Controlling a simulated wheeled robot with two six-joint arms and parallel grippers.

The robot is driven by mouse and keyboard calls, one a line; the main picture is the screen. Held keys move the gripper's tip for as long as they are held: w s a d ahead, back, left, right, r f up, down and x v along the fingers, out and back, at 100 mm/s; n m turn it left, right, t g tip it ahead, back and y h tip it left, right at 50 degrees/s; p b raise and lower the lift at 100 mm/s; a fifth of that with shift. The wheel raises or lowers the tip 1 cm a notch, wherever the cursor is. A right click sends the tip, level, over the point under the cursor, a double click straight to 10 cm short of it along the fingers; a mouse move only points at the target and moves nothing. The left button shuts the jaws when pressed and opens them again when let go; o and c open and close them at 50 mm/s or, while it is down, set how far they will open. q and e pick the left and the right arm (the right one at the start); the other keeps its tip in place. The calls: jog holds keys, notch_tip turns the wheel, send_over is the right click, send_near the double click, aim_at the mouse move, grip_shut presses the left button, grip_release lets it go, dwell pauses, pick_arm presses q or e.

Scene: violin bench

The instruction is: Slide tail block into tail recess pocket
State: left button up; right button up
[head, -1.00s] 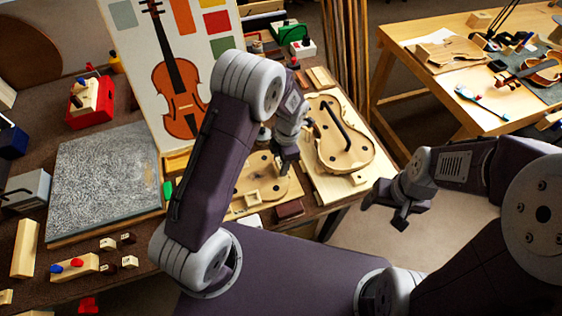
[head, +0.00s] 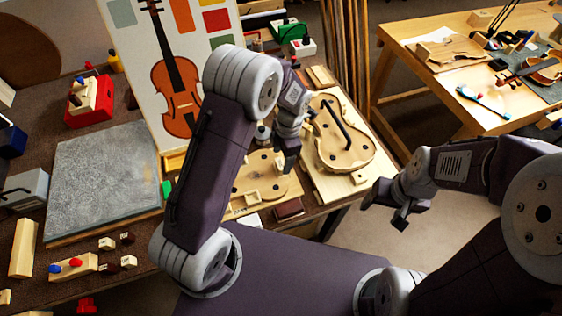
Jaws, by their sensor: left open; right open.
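A pale violin-shaped wooden form (head: 268,163) with holes lies on a board at the bench's front edge, partly hidden by my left arm. A small light wooden block (head: 253,197), apparently the tail block, is at the form's near end. Whether it sits fully in the recess pocket cannot be made out. My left gripper (head: 288,168) is over the right part of the form, apart from the block, open and apparently empty. My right gripper (head: 384,207) is open and empty over the floor, right of the bench.
A violin body with a dark bar (head: 345,145) lies on a board right of the form. A dark brown block (head: 289,209) lies near the bench edge. A grey slab (head: 104,185) and small blocks are at left. A second bench (head: 440,110) stands at right.

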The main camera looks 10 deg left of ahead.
pick_arm(q)
jog(key=r, duration=0.5)
jog(key=shift+w+d+r, duration=0.15)
jog(key=shift+d+r, duration=0.1)
jog(key=shift+d, duration=0.05)
dwell(0.5)
